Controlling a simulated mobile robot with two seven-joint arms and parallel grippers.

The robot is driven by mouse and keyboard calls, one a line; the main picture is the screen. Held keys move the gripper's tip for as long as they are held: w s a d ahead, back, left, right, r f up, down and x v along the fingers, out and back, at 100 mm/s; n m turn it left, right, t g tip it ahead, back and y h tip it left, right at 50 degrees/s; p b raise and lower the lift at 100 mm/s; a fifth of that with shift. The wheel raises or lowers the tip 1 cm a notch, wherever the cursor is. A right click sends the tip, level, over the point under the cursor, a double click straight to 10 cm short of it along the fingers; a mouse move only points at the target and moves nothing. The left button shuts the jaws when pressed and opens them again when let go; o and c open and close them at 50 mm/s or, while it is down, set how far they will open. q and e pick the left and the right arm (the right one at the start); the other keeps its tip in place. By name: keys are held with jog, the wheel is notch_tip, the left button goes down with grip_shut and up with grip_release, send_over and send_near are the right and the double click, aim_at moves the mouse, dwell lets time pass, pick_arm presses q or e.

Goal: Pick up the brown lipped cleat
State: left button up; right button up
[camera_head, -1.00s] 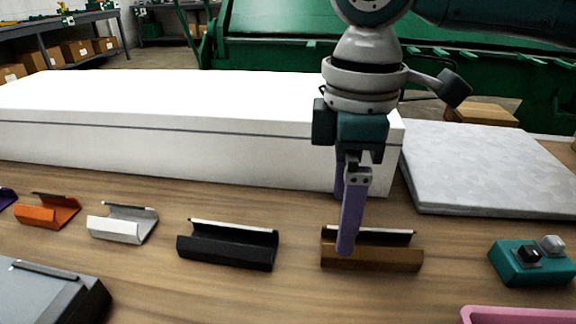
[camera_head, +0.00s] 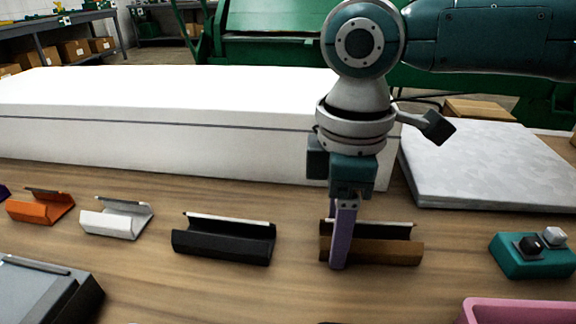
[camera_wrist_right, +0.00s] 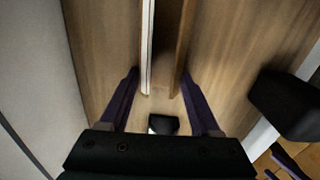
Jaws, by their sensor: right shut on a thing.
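The brown lipped cleat (camera_head: 390,252) is a short channel with a pale upper lip, lying on the wooden table right of the black cleat. My right gripper (camera_head: 341,250) points down over its left end and is shut on it. One purple finger shows in front of the cleat; the other is mostly hidden behind. In the right wrist view the cleat (camera_wrist_right: 181,45) runs up between the two fingers (camera_wrist_right: 158,98). The cleat appears to rest on the table. My left gripper is not in view.
A black cleat (camera_head: 222,246), a white cleat (camera_head: 115,222) and an orange cleat (camera_head: 38,208) lie to the left. A teal switch box (camera_head: 530,262) and a pink tray (camera_head: 515,306) are at right. A long white duct (camera_head: 180,150) and a grey slab (camera_head: 490,170) stand behind.

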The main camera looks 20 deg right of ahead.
jog(key=c, duration=0.7)
jog(key=shift+r, duration=0.1)
